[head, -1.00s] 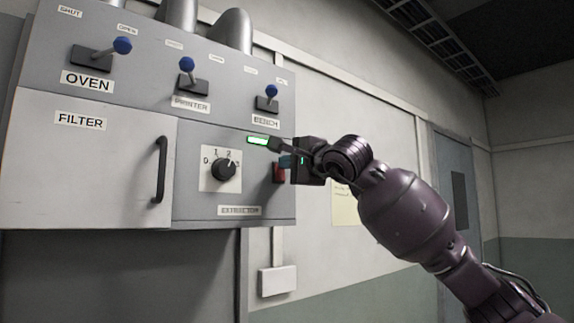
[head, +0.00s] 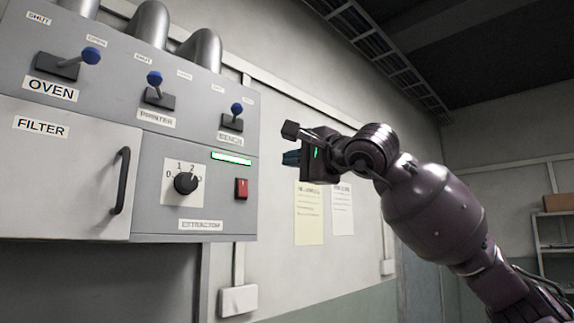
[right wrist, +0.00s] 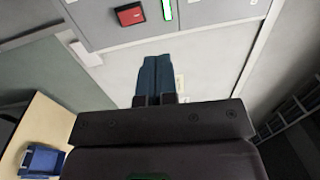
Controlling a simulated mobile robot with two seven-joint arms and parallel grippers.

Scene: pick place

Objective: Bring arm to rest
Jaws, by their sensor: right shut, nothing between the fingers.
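My right arm comes in from the lower right in the head view. Its gripper (head: 291,158) is apart from the extractor panel (head: 150,210), in front of the wall to the right of it. In the right wrist view its blue fingers (right wrist: 155,80) are together, with nothing between them. The panel's red switch (head: 241,188) and lit green strip (head: 231,158) are in plain view. My left gripper is in neither view.
The panel carries a dial (head: 186,182), several blue-knobbed levers and a filter door with a black handle (head: 121,180). Paper sheets (head: 309,215) hang on the wall behind my arm. A table (right wrist: 40,130) with a blue object (right wrist: 42,160) shows in the right wrist view.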

